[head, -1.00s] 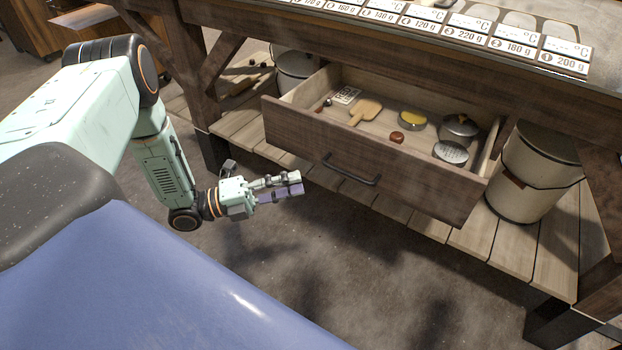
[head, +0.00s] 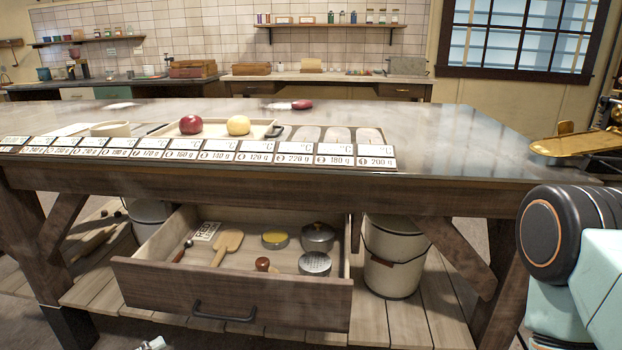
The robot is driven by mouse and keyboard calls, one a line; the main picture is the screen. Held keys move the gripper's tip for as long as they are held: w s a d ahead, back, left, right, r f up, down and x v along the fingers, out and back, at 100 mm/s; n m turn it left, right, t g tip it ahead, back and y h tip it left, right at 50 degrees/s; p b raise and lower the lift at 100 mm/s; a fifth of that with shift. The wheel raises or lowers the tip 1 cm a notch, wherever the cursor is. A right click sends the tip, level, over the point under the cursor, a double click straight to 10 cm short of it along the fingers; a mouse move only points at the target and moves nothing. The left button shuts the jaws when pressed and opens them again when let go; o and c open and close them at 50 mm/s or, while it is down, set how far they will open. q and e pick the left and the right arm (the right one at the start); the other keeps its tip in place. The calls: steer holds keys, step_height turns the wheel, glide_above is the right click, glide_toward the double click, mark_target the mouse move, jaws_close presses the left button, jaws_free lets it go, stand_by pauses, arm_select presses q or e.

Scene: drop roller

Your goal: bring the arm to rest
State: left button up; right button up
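My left gripper (head: 151,344) shows only as a small pale piece at the bottom edge of the head view, below the open drawer; its fingers cannot be made out. My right arm (head: 575,255) stands at the right edge, its black round joint and pale green link in view beside the bench. My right gripper is out of view. No object can be seen held.
The drawer (head: 235,297) stands open with utensils and tins inside. A bucket (head: 392,262) stands on the lower shelf. A golden device (head: 575,143) is at right.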

arm_select(q)
steer(key=s+d+f+n+g+y, duration=0.2)
steer(key=f+n+y, duration=0.4)
steer(key=n, duration=0.4)
steer(key=s+d+f+n+g+y, duration=0.2)
steer(key=f+n+y, duration=0.1)
steer(key=f+n, duration=0.55)
steer(key=s+d+r+n+g+y, duration=0.1)
steer(key=s+n+g, duration=0.1)
steer(key=s, duration=0.5)
steer(key=s+d+r+n+g+y, duration=0.1)
steer(key=s+d+n+g, duration=0.1)
steer(key=s, duration=0.5)
steer(key=s+d+r+n+g+y+p, duration=0.1)
steer(key=s+d+n+g+y, duration=0.1)
steer(key=s+g, duration=0.3)
steer(key=shift+s+d+r+n, duration=0.25)
steer(key=shift+s+n, duration=0.6)
steer(key=shift+s, duration=0.3)
